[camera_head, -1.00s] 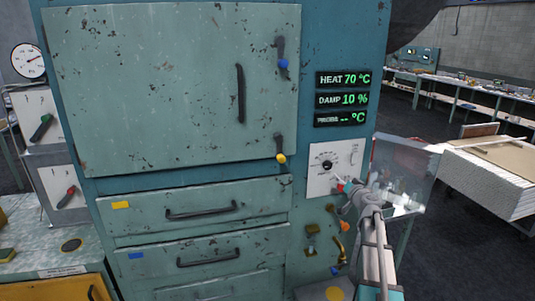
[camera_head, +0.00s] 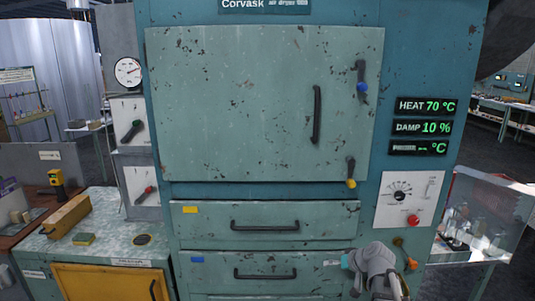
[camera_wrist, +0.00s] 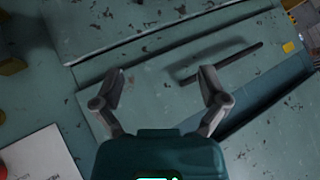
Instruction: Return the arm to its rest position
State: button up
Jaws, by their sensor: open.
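My gripper shows in the wrist view (camera_wrist: 160,76) with its two fingers spread and nothing between them. In the head view my gripper (camera_head: 350,262) is at the lower right, in front of the right end of the lower drawer (camera_head: 215,272). The wrist view shows a teal drawer front with a dark handle (camera_wrist: 222,64) beyond the fingers. I cannot tell the exact gap between fingers and cabinet.
The teal cabinet has a closed large door (camera_head: 260,105). Its control panel (camera_head: 408,200) has a dial and a red button (camera_head: 413,221). A clear case with glassware (camera_head: 490,215) stands at right, a speckled bench (camera_head: 100,237) at left.

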jog(key=s+a+f+g+h, duration=0.2)
jog(key=s+f+g+h, duration=0.1)
jog(key=s, duration=0.6)
jog(key=s+a+f+g+h, duration=0.2)
jog(key=s+a+g+h, duration=0.1)
jog(key=s, duration=0.5)
jog(key=shift+s+a+f+m+g, duration=0.25)
jog(key=shift+s+f+m+g, duration=0.15)
jog(key=shift+g, duration=0.3)
